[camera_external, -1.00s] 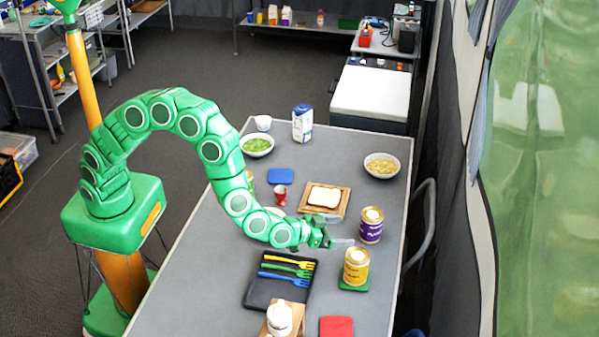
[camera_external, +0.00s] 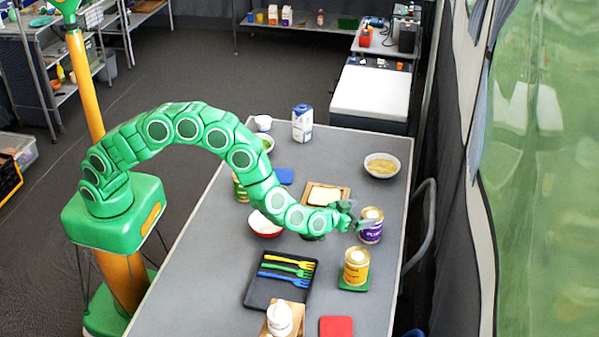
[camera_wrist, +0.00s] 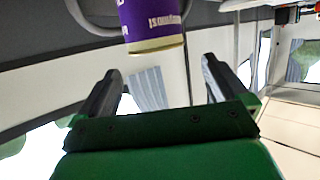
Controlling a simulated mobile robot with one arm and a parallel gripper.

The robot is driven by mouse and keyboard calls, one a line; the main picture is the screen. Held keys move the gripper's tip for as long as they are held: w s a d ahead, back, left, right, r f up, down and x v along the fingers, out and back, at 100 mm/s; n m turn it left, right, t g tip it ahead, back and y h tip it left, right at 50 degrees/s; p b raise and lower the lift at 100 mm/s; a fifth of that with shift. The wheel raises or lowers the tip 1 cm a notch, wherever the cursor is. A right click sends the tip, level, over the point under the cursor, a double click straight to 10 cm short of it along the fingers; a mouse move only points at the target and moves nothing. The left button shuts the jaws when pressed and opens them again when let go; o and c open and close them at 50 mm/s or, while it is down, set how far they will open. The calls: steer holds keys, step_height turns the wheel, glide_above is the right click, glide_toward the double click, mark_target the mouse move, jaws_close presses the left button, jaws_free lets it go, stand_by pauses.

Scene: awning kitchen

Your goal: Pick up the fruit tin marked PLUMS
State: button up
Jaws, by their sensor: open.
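The purple tin (camera_external: 371,231), its label reading roughly PLUMS, stands upright on the grey table near its right edge. My gripper (camera_external: 358,221) is open just to the left of the tin, at about the height of its upper part. In the wrist view the purple tin (camera_wrist: 150,22) shows at the top, ahead of my open gripper (camera_wrist: 157,75) and roughly in line with the gap between the fingers. Nothing is between the fingers there. I cannot tell whether a finger touches the tin.
A cutlery tray (camera_external: 262,292) and red mat (camera_external: 336,327) lie nearer the front.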

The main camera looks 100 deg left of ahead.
mark_target(377, 212)
steer(key=shift+f, duration=0.9)
steer(key=shift+x, duration=3.4)
steer(key=shift+w+a+f, duration=0.1)
steer(key=shift+w+a, duration=0.1)
steer(key=shift+w, duration=0.25)
steer(key=shift+c, duration=0.5)
steer(key=c, duration=1.2)
